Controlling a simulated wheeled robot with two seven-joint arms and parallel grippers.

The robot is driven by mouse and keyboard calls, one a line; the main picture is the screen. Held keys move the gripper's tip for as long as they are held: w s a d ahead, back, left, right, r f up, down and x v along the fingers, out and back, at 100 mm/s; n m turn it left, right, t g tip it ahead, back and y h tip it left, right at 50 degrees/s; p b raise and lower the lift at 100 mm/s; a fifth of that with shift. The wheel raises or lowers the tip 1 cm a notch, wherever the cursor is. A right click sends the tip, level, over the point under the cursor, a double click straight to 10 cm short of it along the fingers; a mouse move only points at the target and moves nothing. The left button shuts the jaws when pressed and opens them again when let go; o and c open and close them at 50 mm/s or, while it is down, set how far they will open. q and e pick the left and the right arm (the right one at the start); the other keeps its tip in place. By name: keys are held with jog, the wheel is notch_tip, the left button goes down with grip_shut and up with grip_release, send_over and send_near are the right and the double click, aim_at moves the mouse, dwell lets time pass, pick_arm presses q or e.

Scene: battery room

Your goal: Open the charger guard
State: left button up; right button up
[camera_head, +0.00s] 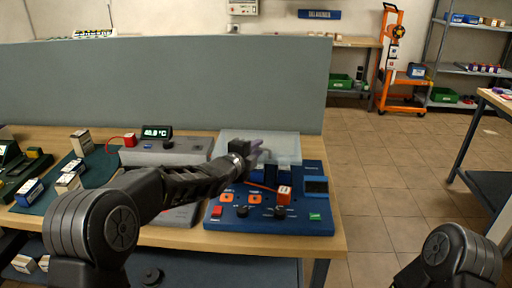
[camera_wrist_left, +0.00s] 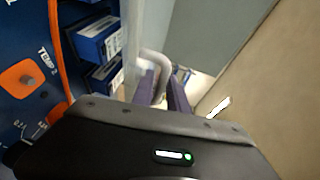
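The blue charger (camera_head: 236,214) sits at the right end of the table, with orange knobs, a red block and a small screen on its face. Its clear guard (camera_head: 284,142) lies over the back part. In the left wrist view the guard (camera_wrist_left: 131,40) shows nearly edge-on, beside blue battery packs (camera_wrist_left: 98,40). A grey curved handle (camera_wrist_left: 159,62) stands off it. My left gripper (camera_head: 258,152) is at the guard; in the wrist view its fingers (camera_wrist_left: 160,88) lie close on both sides of the handle and look shut on it. My right gripper is out of view.
A grey charging unit (camera_head: 170,152) with a lit display (camera_head: 157,131) stands left of the charger. Small boxes lie on a green mat (camera_head: 95,170) farther left. A grey partition (camera_head: 160,85) rises behind the table. Open floor lies to the right.

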pick_arm(q)
grip_shut()
dwell(1.4)
